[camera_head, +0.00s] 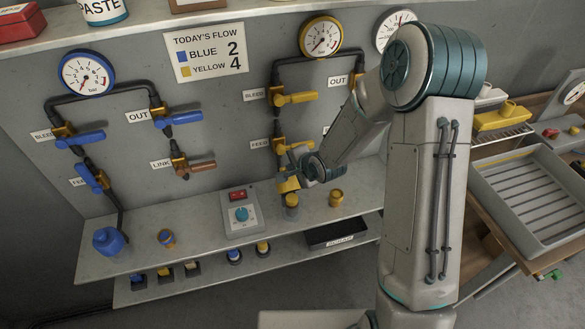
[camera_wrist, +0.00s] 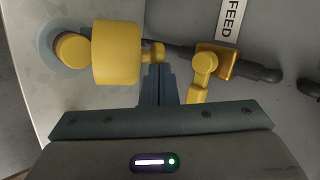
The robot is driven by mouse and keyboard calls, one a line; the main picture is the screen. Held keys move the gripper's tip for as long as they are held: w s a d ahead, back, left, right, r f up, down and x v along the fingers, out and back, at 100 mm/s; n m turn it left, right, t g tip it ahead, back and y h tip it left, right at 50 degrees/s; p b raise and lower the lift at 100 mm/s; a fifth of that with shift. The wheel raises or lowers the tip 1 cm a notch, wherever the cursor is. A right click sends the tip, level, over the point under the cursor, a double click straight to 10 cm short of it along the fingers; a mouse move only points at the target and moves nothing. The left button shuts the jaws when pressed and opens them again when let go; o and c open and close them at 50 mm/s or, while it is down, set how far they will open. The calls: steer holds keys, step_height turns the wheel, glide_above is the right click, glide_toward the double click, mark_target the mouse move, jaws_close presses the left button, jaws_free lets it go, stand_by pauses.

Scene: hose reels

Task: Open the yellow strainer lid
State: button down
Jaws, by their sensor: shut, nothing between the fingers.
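The yellow strainer (camera_wrist: 117,52) shows in the wrist view as a fat yellow cylinder with a small knob (camera_wrist: 153,52) on one end. A round yellow part (camera_wrist: 72,50) is at its other end; I cannot tell which part is the lid's edge, and no gap shows. In the head view the strainer (camera_head: 288,185) stands above the shelf under the FEED valve, partly hidden by my gripper. My gripper (camera_wrist: 158,70) is shut and empty, its fingertips close beside the knob; I cannot tell whether they touch. In the head view my gripper (camera_head: 300,172) is small and partly hidden.
The yellow FEED valve handle (camera_wrist: 203,65) is close to the right of my fingers in the wrist view. A yellow-topped fitting (camera_head: 336,197) stands on the shelf (camera_head: 190,260) to the right. A grey control box (camera_head: 241,212) stands left. Blue valves and a blue strainer (camera_head: 107,240) are further left.

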steer(key=shift+w+a+f, duration=0.1)
steer(key=shift+w, duration=0.55)
steer(key=shift+w+a+f+b, duration=0.2)
steer(key=shift+w+b, duration=0.15)
steer(key=shift+w, duration=0.15)
steer(key=shift+w+a+f+b, duration=0.15)
steer(key=shift+w+b, duration=0.25)
steer(key=shift+w, duration=0.15)
steer(key=shift+w+a+f+b, duration=0.2)
steer(key=shift+w+b, duration=0.15)
steer(key=shift+w, duration=0.15)
steer(key=p+v, duration=0.2)
steer(key=v, duration=1.1)
steer(key=shift+s+r, duration=0.2)
steer(key=shift+r, duration=0.1)
steer(key=shift+d, duration=0.15)
